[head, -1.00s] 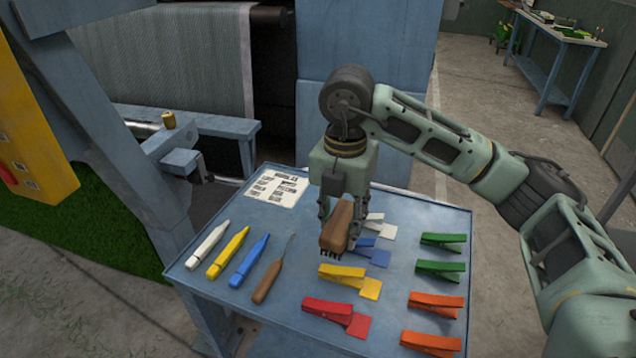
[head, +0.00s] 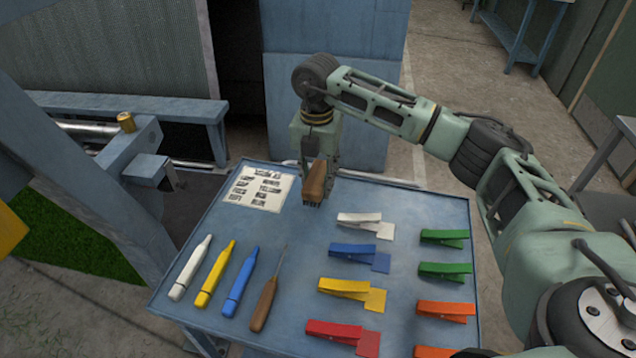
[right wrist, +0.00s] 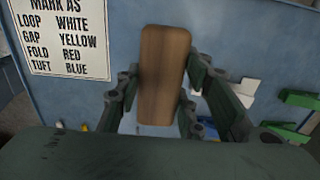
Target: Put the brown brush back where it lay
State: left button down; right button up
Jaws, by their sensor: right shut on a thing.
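The brown brush (head: 315,180) has a wooden back and dark bristles pointing down. My right gripper (head: 318,170) is shut on it near the back edge of the blue table (head: 390,197), just right of the printed sheet. In the right wrist view the brush's wooden back (right wrist: 163,75) stands between the two fingers (right wrist: 160,105). I cannot tell whether the bristles touch the table top. My left gripper is not in view.
The printed sheet (head: 259,188) lies at the table's back left. White, yellow and blue markers (head: 241,282) and a wooden-handled pick (head: 264,304) lie front left. Coloured clips, including a white one (head: 360,220), fill the right side. Bare table lies between.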

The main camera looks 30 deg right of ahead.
jog(key=shift+w+d+f, duration=0.35)
jog(key=shift+w, duration=0.1)
notch_tip(320, 180, down, 3)
jog(key=shift+f+p, duration=0.15)
jog(key=shift+p, duration=0.5)
jog(key=shift+f, duration=0.3)
jog(key=o, duration=1.1)
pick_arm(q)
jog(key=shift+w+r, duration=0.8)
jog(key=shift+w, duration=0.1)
pick_arm(e)
jog(key=shift+r, duration=0.1)
